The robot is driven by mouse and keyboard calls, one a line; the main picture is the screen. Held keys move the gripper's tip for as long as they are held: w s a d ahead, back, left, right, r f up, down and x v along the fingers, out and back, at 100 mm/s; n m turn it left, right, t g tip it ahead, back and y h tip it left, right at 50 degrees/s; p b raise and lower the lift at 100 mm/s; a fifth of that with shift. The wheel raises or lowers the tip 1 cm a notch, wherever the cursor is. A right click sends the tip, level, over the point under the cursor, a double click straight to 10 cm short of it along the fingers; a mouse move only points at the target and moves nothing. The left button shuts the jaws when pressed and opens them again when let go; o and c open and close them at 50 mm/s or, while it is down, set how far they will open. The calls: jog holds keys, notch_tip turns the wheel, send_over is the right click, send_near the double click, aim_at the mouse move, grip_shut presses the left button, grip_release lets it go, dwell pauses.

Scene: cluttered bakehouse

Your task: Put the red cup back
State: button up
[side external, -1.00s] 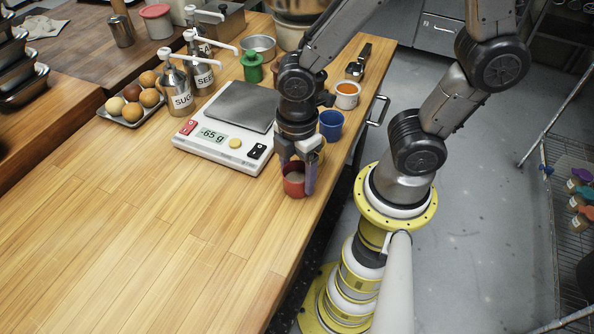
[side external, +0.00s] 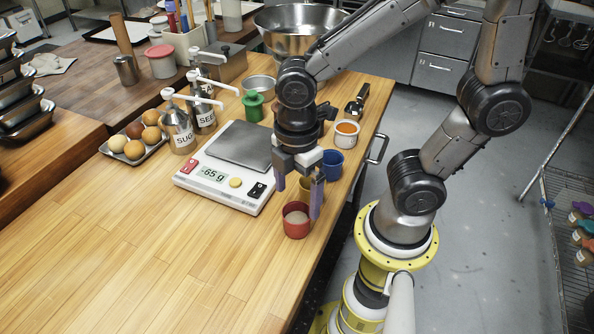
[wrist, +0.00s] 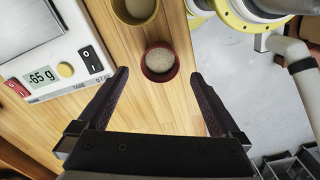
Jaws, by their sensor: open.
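The red cup (side external: 297,222), with pale grainy contents, stands upright on the wooden counter near its right edge, at the near end of a row of cups. In the wrist view the red cup (wrist: 158,66) shows just beyond and between the fingertips. My gripper (side external: 298,200) is open and empty, its fingers pointing down just above the cup. The wrist view also shows my gripper (wrist: 159,76) with its fingers wide apart. The yellow cup (wrist: 135,12) stands just behind the red one and is partly hidden by my gripper in the side view.
A scale (side external: 220,192) reading -65 g, its plate empty, stands left of the cups. A blue cup (side external: 331,165) and a white cup with orange contents (side external: 346,136) stand farther back. Pump bottles (side external: 180,130) and an egg tray (side external: 133,150) are at the back left. The front counter is clear.

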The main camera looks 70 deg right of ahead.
jog(key=s+d+r+m+t, duration=0.2)
jog(key=d+r+m+t, duration=0.3)
jog(key=r+m, duration=0.5)
jog(key=d+m, duration=0.2)
jog(key=m, duration=0.1)
jog(key=shift+s+d+r+t, duration=0.25)
jog(key=shift+s+r+t, duration=0.05)
jog(key=shift+s+r, duration=0.1)
dwell(0.7)
